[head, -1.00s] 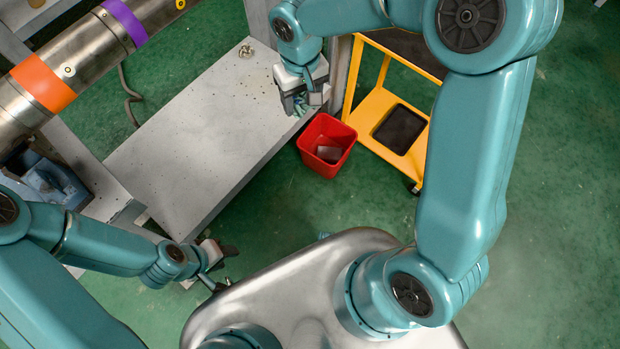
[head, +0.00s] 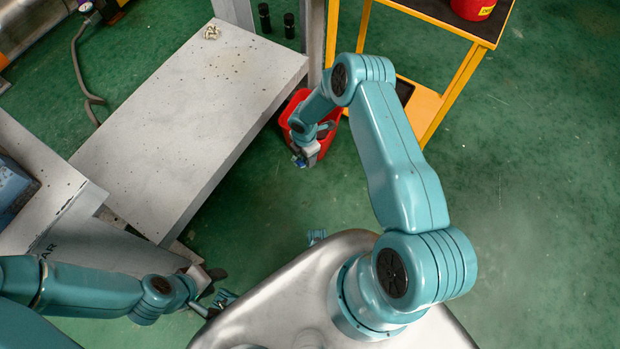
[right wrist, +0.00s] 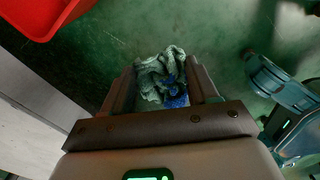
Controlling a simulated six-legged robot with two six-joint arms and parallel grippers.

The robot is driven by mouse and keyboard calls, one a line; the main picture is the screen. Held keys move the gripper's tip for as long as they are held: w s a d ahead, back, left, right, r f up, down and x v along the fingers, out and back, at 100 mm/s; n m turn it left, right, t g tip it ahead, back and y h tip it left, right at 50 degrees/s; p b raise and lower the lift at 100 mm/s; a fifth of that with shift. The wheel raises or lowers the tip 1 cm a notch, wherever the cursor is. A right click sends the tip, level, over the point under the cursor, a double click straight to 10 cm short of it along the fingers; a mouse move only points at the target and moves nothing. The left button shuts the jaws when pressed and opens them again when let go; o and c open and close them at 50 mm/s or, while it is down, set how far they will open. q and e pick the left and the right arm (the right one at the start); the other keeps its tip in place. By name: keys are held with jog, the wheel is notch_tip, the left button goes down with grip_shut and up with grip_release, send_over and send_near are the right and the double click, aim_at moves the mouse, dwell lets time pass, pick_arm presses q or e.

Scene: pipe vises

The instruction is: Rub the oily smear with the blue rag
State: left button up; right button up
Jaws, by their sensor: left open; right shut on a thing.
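My right gripper (head: 303,160) is shut on a crumpled rag (right wrist: 160,78), in front of the red bin in the head view. In the right wrist view the rag sits between the two fingers, pale grey-green with bright blue patches. It hangs above the green floor, apart from the bench. My left gripper (head: 218,288) is open at lower left in the head view, near the left edge of my metal base. I cannot make out the oily smear clearly in either view.
A red bin (head: 292,106) stands between the grey bench (head: 185,120) and a yellow trolley (head: 428,105). A crumpled pale thing (head: 211,32) lies on the bench's far end. A red container (head: 472,8) stands on the trolley. The floor at right is clear.

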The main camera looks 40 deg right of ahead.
pick_arm(q)
notch_tip(320, 180, down, 12)
jog(key=w+b, duration=0.1)
jog(key=b, duration=0.9)
jog(key=shift+w+a+r+n+b, duration=0.2)
jog(key=shift+a+n+b, duration=0.1)
jog(key=shift+a+b, duration=0.1)
pick_arm(e)
jog(key=s+a+f+n, duration=0.1)
jog(key=s+f+n, duration=0.2)
jog(key=f, duration=0.6)
jog(key=s+a+f+n, duration=0.2)
jog(key=s+f+n, duration=0.1)
jog(key=f, duration=0.6)
jog(key=s+a+f+n, duration=0.1)
jog(key=s+f+n, duration=0.1)
jog(key=f, duration=0.7)
jog(key=shift+s+a+f+n, duration=0.25)
jog(key=shift+s+n, duration=0.15)
jog(key=shift+s, duration=0.2)
pick_arm(q)
jog(key=shift+f+b, duration=1)
jog(key=shift+f, duration=0.1)
pick_arm(e)
jog(key=shift+f, duration=1)
